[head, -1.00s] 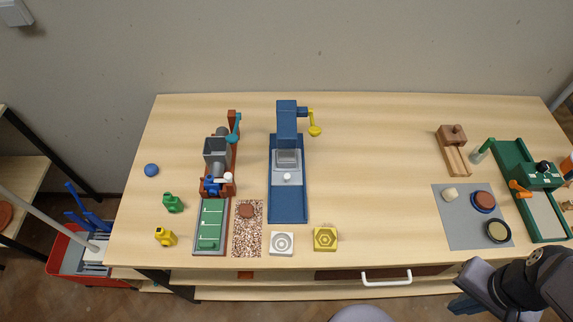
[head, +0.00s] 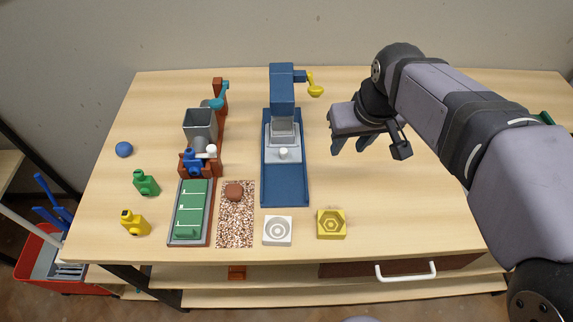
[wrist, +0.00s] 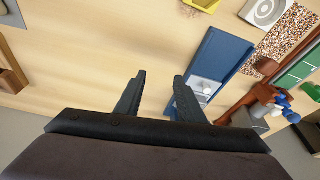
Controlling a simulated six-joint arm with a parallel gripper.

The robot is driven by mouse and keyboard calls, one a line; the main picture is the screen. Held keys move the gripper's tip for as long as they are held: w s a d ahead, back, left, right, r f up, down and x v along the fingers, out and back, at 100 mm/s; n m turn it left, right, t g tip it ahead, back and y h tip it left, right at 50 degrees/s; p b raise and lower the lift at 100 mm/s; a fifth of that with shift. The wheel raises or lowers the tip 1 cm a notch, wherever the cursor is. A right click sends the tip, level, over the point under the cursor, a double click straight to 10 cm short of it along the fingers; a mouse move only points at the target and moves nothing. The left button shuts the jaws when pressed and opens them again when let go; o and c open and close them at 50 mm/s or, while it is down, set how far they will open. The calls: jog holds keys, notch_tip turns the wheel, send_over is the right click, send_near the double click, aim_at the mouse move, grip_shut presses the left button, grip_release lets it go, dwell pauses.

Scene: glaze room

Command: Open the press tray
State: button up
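The blue press (head: 283,95) stands upright on the table, with a yellow lever (head: 315,85) at its top right. A grey tray (head: 284,139) with a white knob (head: 283,153) sits at the foot of its column, on the long blue base (head: 285,188). In the wrist view the blue base (wrist: 226,55) and the tray (wrist: 205,87) show right of the fingers. My gripper (head: 352,145) is open and empty, above the table to the right of the press, apart from it. Its two fingers also show spread in the wrist view (wrist: 160,80).
Left of the press stand a grey-hopper machine (head: 200,127) with a green strip (head: 190,208) and a speckled mat (head: 236,222). A white mould (head: 277,230) and a yellow mould (head: 331,223) lie in front. Bare table (head: 410,210) lies to the right.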

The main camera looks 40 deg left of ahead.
aim_at(283, 151)
jog(key=s+a+n+y+b, duration=0.1)
jog(key=s+a+n+b, duration=0.2)
jog(key=s+a, duration=0.6)
jog(key=shift+g, duration=0.3)
jog(key=shift+w+a+f+p, duration=0.15)
jog(key=shift+w+a+f, duration=0.45)
jog(key=shift+f, duration=0.6)
jog(key=shift+w+a+f+p, duration=0.2)
jog(key=shift+w+a+f, duration=0.25)
jog(key=shift+a+f, duration=0.55)
jog(key=shift+w+a+f+p, duration=0.15)
jog(key=shift+w+a+f, duration=0.35)
jog(key=shift+f, duration=0.9)
jog(key=shift+d, duration=0.1)
jog(key=shift+c, duration=0.3)
grip_shut()
